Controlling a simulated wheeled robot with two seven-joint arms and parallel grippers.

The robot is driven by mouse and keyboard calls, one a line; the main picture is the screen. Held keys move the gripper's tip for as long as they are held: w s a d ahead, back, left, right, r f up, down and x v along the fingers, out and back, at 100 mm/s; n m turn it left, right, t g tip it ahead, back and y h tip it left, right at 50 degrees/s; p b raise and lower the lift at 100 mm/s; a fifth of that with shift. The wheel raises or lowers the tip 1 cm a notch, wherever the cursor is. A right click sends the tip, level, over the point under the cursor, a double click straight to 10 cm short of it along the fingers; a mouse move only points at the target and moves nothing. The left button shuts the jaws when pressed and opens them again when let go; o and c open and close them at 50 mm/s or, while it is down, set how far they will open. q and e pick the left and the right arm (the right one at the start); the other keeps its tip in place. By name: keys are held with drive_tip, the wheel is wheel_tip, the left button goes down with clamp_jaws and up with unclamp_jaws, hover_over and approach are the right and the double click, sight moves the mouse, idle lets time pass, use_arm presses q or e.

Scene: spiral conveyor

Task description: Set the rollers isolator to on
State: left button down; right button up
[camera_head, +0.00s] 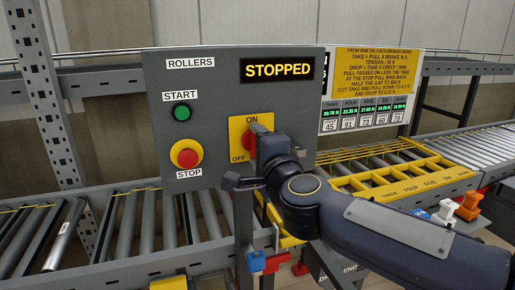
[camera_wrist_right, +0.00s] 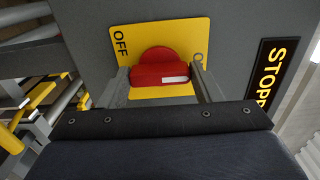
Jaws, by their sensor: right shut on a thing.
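The rollers isolator has a yellow plate (camera_head: 237,125) marked ON at the top and OFF at the lower left, on the grey ROLLERS panel (camera_head: 220,100). Its red handle (camera_head: 249,143) stands about upright, partly hidden by my right gripper (camera_head: 258,150). In the right wrist view, the red handle (camera_wrist_right: 160,72) lies between the two fingers of my right gripper (camera_wrist_right: 163,82), which is shut on it. The handle's white mark faces the side away from OFF, where the ON lettering is partly hidden. The display (camera_head: 279,70) reads STOPPED. My left gripper is not in view.
A green START button (camera_head: 182,113) and a red STOP button (camera_head: 187,154) sit left of the isolator. Roller conveyors (camera_head: 130,225) run below and behind the panel. A yellow slotted frame (camera_head: 400,175) and a notice board (camera_head: 375,75) are at right.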

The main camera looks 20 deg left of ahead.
idle(0.3)
drive_tip(key=o, duration=1)
drive_tip(key=v, duration=0.7)
drive_tip(key=shift+s+d+b, duration=0.25)
drive_tip(key=shift+s+b, duration=0.1)
drive_tip(key=shift+b, duration=0.1)
